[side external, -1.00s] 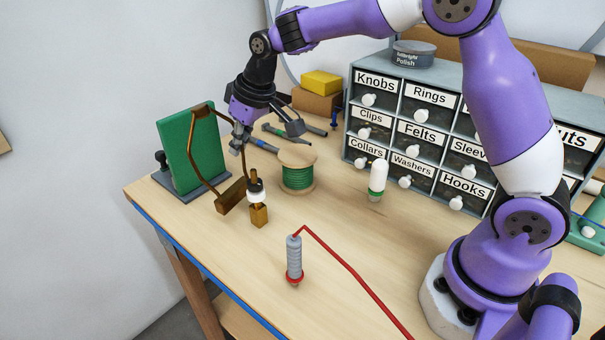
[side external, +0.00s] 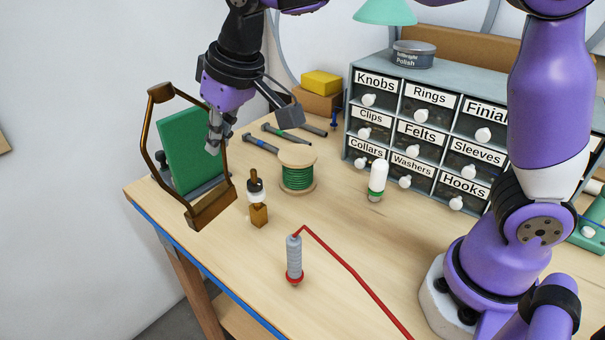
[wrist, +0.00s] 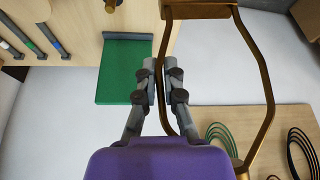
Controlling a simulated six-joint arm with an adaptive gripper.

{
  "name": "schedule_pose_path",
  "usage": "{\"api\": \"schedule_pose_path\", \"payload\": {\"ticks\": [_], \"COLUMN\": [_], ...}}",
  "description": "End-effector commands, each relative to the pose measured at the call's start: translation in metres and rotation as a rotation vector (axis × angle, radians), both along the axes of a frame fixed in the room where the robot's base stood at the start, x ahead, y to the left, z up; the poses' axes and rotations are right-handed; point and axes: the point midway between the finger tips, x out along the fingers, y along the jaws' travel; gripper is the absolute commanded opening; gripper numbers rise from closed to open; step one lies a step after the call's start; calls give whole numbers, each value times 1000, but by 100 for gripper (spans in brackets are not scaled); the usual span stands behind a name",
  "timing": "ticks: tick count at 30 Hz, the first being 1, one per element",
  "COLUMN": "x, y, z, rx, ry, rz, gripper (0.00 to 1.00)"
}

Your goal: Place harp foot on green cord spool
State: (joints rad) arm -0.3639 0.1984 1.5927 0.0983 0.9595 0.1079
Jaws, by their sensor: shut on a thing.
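The harp (side external: 154,140) is a bronze-brown angular frame with a wide block foot (side external: 212,207) at its lower end. My gripper (side external: 214,146) is shut on one side rod of the harp, and the foot hangs near the table's left edge. The wrist view also shows the harp (wrist: 267,85), with a rod between the fingertips of my gripper (wrist: 160,68). The green cord spool (side external: 298,176) has pale wooden flanges and stands upright on the table, right of the harp and apart from it. Its top is bare.
A brass lamp socket piece (side external: 258,213) stands between the harp foot and the spool. A green panel (side external: 188,140) stands behind the harp.

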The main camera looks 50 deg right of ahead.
Motion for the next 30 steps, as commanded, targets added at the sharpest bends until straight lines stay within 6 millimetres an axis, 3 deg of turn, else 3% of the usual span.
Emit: {"api": "schedule_pose_path", "payload": {"ticks": [8, 12, 18, 24, 30], "x": [-3, -11, -25, -30, -26], "y": [-48, -81, -114, -130, -156], "z": [31, 51, 71, 77, 62], "rx": [26, 45, 68, 76, 76], "ry": [-6, -6, -5, -4, -1], "rz": [-173, -294, -427, -479, -488], "gripper": [0, 0, 0, 0, 0]}}
